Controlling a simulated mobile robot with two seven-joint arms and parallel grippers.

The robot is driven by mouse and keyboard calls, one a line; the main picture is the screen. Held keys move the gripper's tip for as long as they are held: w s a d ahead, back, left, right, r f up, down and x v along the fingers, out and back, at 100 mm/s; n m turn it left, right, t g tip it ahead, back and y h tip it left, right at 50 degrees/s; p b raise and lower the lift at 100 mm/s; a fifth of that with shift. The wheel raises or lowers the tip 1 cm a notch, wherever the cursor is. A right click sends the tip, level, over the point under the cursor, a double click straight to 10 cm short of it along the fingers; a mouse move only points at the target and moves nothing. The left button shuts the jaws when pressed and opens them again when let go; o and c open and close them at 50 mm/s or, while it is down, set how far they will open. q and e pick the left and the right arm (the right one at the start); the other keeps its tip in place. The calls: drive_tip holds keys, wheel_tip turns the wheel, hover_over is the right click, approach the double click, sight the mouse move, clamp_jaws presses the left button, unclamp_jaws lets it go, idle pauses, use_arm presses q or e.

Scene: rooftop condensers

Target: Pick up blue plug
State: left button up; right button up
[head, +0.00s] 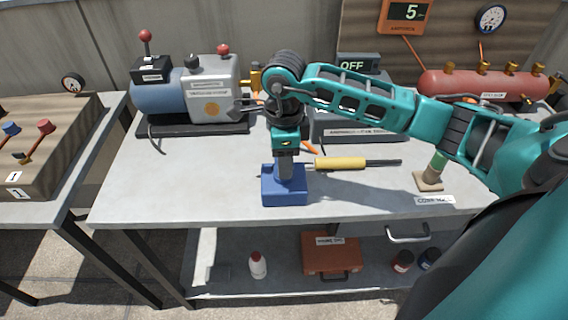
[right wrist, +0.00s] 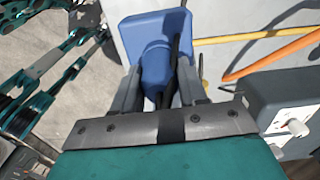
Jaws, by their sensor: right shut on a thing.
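The blue plug (head: 284,188) has a wide block-shaped part that is low over the front of the grey workbench (head: 160,195). I cannot tell whether it touches the bench top. My right gripper (head: 286,170) points down from above and is shut on the plug. In the right wrist view the blue plug (right wrist: 157,65) shows its rounded part between the two fingers of the right gripper (right wrist: 160,85), with the wider blue block beyond. The fingers hide part of it in the head view.
A yellow-handled tool (head: 342,163) lies just right of the plug. A blue and grey pump (head: 190,90) stands at the back left, a grey box marked OFF (head: 358,62) behind, and a red manifold (head: 475,85) at the back right. The bench front left is clear.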

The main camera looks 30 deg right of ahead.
drive_tip(key=c, duration=0.5)
drive_tip(key=shift+o, duration=0.2)
drive_tip(key=shift+r, duration=0.2)
wheel_tip(320, 180, up, 20)
drive_tip(key=shift+f+p, duration=0.25)
drive_tip(key=shift+p, duration=0.6)
